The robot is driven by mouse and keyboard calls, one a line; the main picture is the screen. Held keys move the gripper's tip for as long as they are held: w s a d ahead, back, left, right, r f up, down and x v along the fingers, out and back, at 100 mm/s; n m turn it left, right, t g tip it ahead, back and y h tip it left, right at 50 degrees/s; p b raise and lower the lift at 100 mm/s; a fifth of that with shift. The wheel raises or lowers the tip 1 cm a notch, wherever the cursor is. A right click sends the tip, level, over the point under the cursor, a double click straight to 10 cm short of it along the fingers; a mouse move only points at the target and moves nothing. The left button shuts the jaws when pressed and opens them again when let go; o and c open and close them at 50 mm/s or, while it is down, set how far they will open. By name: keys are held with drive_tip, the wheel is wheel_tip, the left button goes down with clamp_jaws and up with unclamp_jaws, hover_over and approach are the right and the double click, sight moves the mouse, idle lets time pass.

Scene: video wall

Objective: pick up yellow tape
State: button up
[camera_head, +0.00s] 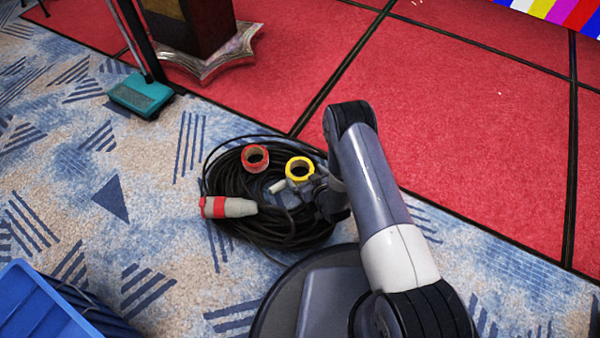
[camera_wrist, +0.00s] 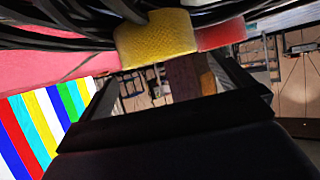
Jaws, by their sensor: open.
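The yellow tape (camera_head: 300,169) is a ring lying on the coil of black cable in the head view. In the wrist view, the yellow tape (camera_wrist: 155,40) shows at the top, just beyond the fingers. My gripper (camera_head: 303,185) is right at the near side of the yellow tape, with its fingers spread. In the wrist view, my gripper (camera_wrist: 168,85) is open, with dark fingers left and right and nothing clearly held between them. I cannot tell whether the fingers touch the tape.
A red tape roll (camera_head: 255,158) lies left of the yellow one, on the black cable coil (camera_head: 225,180). A red and grey plug (camera_head: 228,207) rests on the coil. A blue crate (camera_head: 40,305) stands lower left. A teal brush head (camera_head: 141,96) and dark stand (camera_head: 195,30) are at the back.

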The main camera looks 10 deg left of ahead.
sight(295, 163)
drive_tip(key=b+x, duration=0.2)
drive_tip(key=x, duration=0.2)
drive_tip(key=shift+w+f, duration=0.1)
drive_tip(key=c, duration=0.8)
drive_tip(key=shift+c, duration=0.2)
